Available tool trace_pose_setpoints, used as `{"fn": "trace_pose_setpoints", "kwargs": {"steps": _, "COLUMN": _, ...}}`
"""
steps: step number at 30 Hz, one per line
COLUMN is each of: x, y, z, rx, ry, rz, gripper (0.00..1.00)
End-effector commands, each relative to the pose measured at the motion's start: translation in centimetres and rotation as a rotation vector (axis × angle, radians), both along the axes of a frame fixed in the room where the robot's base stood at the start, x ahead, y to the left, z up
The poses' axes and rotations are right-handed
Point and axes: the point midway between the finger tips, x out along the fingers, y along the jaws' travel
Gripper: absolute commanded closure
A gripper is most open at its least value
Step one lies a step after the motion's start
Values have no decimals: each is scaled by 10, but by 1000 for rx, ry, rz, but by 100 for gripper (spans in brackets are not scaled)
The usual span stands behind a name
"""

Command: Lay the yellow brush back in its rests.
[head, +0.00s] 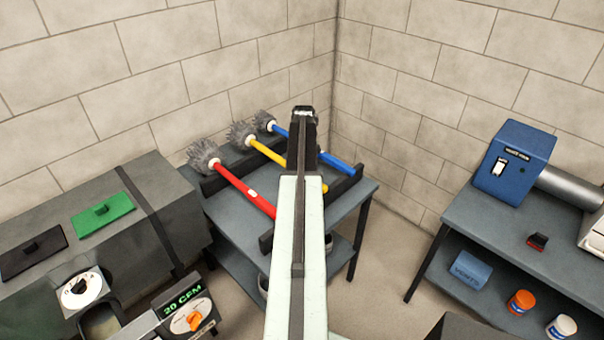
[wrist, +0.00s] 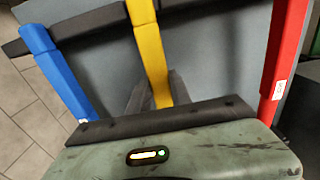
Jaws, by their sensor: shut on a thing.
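The yellow brush (head: 270,152) has a bristly grey-tan head and lies between the red brush (head: 245,191) and the blue brush (head: 318,154) in the head view. My arm hides part of its handle. In the wrist view my gripper (wrist: 157,84) is shut on the yellow handle (wrist: 148,40), with a grey finger on each side. The dark rests (head: 266,243) run across the table under the handles, one near the brush heads and one near the handle ends. I cannot tell whether the yellow handle touches the rests or hangs slightly above them.
The brush table (head: 228,222) stands in the wall corner. A grey duct (head: 150,220) with a green plate (head: 104,216) is at left. A second table (head: 490,235) with a blue box (head: 518,160) is at right. Floor shows between the tables.

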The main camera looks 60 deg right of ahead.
Motion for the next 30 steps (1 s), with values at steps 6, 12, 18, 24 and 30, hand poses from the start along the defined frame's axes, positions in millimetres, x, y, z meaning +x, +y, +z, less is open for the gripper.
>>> {"fn": "trace_pose_setpoints", "kwargs": {"steps": 6, "x": 0, "y": 0, "z": -6, "rx": 0, "ry": 0, "rz": 1, "gripper": 100}}
{"fn": "trace_pose_setpoints", "kwargs": {"steps": 12, "x": 1, "y": 0, "z": -6, "rx": 0, "ry": 0, "rz": 1, "gripper": 100}}
{"fn": "trace_pose_setpoints", "kwargs": {"steps": 18, "x": 1, "y": 0, "z": -9, "rx": 0, "ry": 0, "rz": 1, "gripper": 100}}
{"fn": "trace_pose_setpoints", "kwargs": {"steps": 24, "x": 1, "y": 1, "z": -13, "rx": 0, "ry": 0, "rz": 2, "gripper": 100}}
{"fn": "trace_pose_setpoints", "kwargs": {"steps": 30, "x": 1, "y": 1, "z": -17, "rx": 0, "ry": 0, "rz": 2, "gripper": 100}}
